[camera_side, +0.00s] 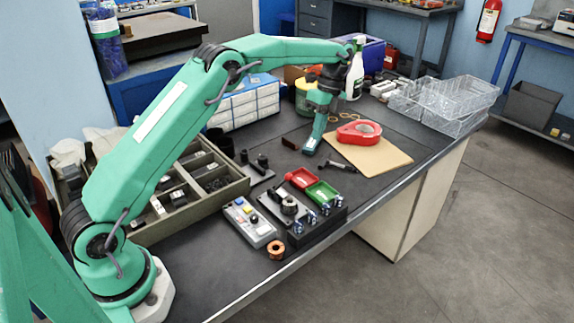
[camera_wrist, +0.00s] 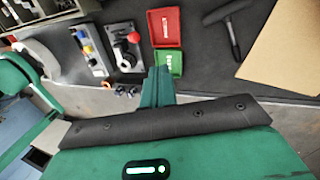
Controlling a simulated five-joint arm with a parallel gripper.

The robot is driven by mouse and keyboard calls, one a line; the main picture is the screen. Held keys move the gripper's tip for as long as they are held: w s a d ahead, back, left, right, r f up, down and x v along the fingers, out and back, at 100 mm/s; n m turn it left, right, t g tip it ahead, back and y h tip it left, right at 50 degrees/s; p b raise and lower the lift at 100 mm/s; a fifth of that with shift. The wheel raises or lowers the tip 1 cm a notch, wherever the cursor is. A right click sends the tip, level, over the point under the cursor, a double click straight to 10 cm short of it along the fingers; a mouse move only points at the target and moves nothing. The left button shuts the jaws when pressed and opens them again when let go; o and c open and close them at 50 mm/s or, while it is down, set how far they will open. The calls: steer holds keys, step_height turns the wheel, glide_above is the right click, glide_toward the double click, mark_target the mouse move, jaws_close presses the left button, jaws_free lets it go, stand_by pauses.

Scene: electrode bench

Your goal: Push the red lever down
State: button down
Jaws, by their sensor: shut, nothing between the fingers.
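The red lever's red knob (camera_wrist: 133,38) shows in the wrist view, on a small dark base (camera_wrist: 124,48) with a black round part. My gripper (camera_side: 311,150) is shut and empty, pointing down over the bench behind the trays, apart from the lever. In the wrist view its fingertips (camera_wrist: 157,74) show right of and below the lever. I cannot tell the lever's exact tilt.
A grey button box (camera_side: 249,220), a red tray (camera_side: 300,178) and a green tray (camera_side: 322,192) stand close around the lever. A dark block (camera_side: 318,222) with blue-topped parts is in front.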

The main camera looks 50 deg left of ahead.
steer(key=shift+w+r, duration=0.45)
steer(key=shift+w, duration=0.1)
steer(key=s+d+r+n+t, duration=0.35)
steer(key=s+r+n, duration=0.45)
steer(key=s+r, duration=0.6)
steer(key=s+f+n+t, duration=0.2)
steer(key=s+n, duration=0.2)
steer(key=s, duration=0.6)
steer(key=s+f+n+t, duration=0.2)
steer(key=s+n, duration=0.3)
steer(key=s, duration=0.5)
steer(key=shift+s+d+f+t, duration=0.25)
steer(key=shift+s+d+t, duration=0.1)
steer(key=shift+t, duration=0.4)
